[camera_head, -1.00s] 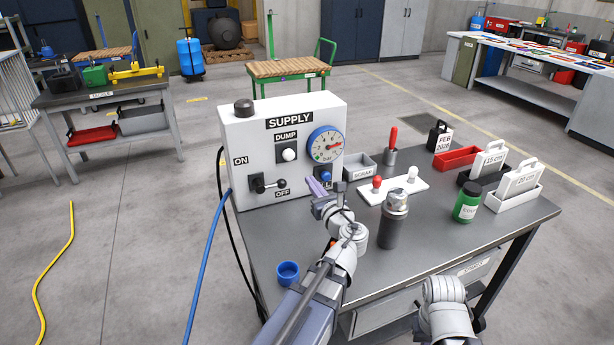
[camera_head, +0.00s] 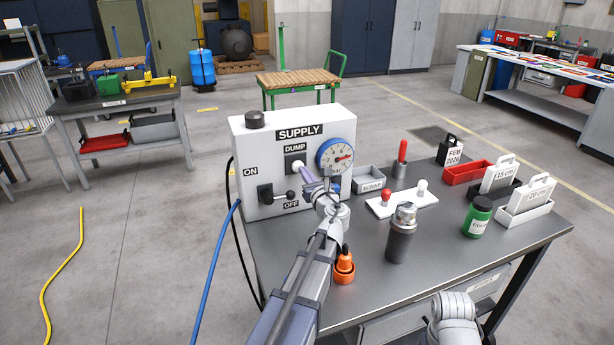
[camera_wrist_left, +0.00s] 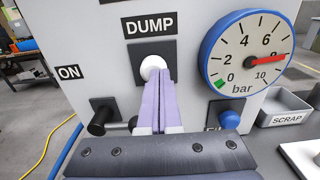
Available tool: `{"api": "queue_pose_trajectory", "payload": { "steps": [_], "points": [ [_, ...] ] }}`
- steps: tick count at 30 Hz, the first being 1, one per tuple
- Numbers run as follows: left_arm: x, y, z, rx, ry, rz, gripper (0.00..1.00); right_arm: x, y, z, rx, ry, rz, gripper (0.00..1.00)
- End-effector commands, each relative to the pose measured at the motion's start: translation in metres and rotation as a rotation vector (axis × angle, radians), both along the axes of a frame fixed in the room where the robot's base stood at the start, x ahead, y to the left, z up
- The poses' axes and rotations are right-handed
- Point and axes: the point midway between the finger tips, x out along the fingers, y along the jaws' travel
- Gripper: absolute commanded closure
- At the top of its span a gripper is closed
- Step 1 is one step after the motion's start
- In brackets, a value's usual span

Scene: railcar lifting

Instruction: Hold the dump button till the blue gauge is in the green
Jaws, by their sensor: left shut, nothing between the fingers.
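The white dump button (camera_head: 297,167) is on the front of the white supply box (camera_head: 262,150), under the DUMP label. My left gripper (camera_head: 305,174) is shut and empty, its purple fingertips at the button. In the left wrist view the fingertips (camera_wrist_left: 160,76) overlap the button's (camera_wrist_left: 153,66) lower right edge and seem to touch it; I cannot tell if it is pressed in. The blue-rimmed gauge (camera_head: 336,157) also shows in the wrist view (camera_wrist_left: 246,55). Its red needle points near 8 bar; the green mark is near 0. My right gripper is out of view.
A grey canister (camera_head: 401,235), an orange item (camera_head: 344,268), a scrap bin (camera_head: 370,180) and a white plate (camera_head: 402,200) stand on the bench.

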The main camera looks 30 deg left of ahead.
Motion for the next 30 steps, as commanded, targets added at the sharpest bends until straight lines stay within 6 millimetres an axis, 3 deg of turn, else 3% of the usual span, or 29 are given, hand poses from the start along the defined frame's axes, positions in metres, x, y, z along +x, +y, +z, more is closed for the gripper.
{"api": "queue_pose_trajectory", "payload": {
  "steps": [6,13,30],
  "points": [
    [0.001,0.001,0.000,0.000,0.000,0.000,1.00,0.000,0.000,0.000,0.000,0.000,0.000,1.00],
    [0.017,0.018,0.000,0.001,0.000,0.000,1.00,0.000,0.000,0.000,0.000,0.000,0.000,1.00],
    [0.020,0.021,0.001,0.003,0.000,0.003,1.00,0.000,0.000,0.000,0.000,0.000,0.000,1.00]
  ]
}}
